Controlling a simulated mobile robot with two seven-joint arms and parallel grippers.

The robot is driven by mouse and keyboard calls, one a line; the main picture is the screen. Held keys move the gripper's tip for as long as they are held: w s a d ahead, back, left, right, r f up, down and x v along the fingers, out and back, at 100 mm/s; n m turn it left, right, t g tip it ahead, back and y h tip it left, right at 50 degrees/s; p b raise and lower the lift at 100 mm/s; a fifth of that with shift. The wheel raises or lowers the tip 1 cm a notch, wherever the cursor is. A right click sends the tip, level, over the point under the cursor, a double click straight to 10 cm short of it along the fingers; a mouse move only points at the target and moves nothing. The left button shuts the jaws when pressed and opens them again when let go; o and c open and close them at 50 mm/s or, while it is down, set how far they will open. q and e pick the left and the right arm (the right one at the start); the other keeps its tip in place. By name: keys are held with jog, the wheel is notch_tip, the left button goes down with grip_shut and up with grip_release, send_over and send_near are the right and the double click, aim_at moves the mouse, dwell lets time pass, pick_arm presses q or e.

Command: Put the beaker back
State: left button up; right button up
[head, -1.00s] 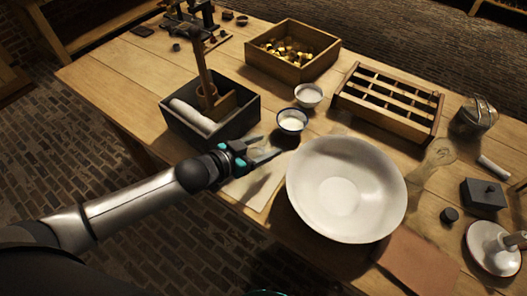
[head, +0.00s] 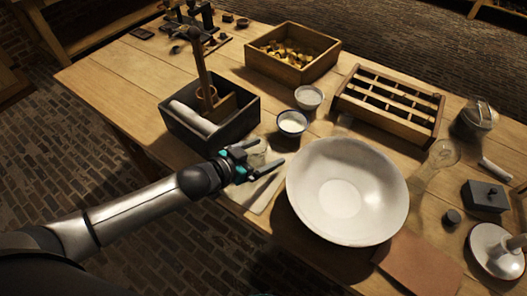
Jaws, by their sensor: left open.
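A small clear glass vessel (head: 258,158), which looks like the beaker, shows faintly at the near edge of the table, by a pale cloth or sheet (head: 262,198). My left gripper (head: 270,155) is open at this glass, with its fingers pointing right; part of the glass is hidden by the gripper. I cannot tell whether the fingers touch it. My right gripper is out of view.
A large white bowl (head: 345,225) stands close right of my gripper. Two small cups (head: 292,122) stand behind it. A dark box (head: 180,130), a wooden rack (head: 388,108), a crate of yellowish pieces (head: 272,65) and a clear glass flask (head: 441,155) surround them.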

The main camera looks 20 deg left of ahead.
pick_arm(q)
jog(key=shift+r, duration=0.25)
jog(key=p+v, duration=0.3)
jog(key=v, duration=0.9)
jog(key=shift+f, duration=0.1)
